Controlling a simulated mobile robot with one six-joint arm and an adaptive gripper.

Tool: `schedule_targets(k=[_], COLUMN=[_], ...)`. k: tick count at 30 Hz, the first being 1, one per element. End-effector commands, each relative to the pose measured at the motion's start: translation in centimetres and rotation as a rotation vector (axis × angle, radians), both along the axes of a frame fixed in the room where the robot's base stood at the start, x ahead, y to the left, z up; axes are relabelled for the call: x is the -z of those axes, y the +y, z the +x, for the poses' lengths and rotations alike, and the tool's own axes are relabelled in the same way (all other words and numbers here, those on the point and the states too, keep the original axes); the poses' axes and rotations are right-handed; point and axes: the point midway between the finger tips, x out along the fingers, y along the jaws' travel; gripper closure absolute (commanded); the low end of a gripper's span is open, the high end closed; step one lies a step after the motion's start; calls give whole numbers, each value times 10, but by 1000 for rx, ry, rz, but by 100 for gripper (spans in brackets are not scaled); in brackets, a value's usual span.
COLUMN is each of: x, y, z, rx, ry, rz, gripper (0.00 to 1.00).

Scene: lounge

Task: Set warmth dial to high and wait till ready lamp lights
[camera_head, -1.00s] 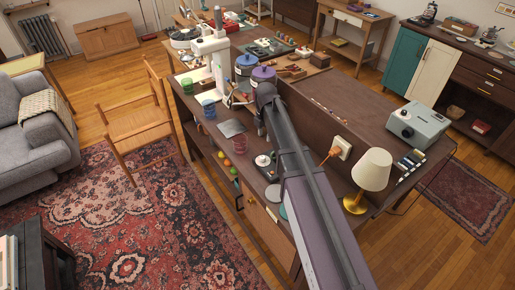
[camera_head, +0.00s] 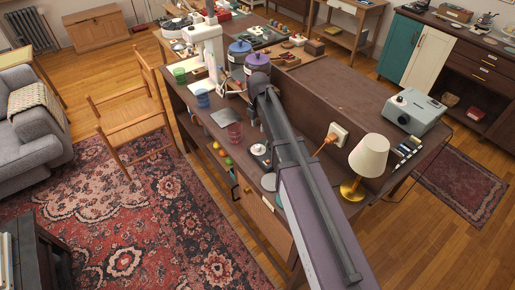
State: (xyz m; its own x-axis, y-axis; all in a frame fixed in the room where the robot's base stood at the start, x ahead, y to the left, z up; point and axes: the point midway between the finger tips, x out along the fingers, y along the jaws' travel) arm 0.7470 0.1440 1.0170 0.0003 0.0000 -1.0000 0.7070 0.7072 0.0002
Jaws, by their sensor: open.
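A grey-white box-shaped device (camera_head: 414,111) with a dark round knob on its front stands at the right of the long brown desk. A small round pale device with a dark top (camera_head: 260,152) sits on the desk's lower front surface, beside my arm. I cannot tell which of these bears the warmth dial, and I see no lit ready lamp. My arm reaches from the bottom of the picture up over the desk and bends down near the purple pot. My gripper's fingers are hidden behind the arm and the desk clutter.
A wooden chair (camera_head: 135,112) stands at left.

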Motion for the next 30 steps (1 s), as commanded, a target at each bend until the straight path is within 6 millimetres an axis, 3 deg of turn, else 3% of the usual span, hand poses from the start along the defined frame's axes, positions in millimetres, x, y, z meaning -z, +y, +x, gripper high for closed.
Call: schedule_targets(k=[30], x=[82], y=[1], z=[0], rx=[-2], ry=[0], rz=[0], gripper=[51])
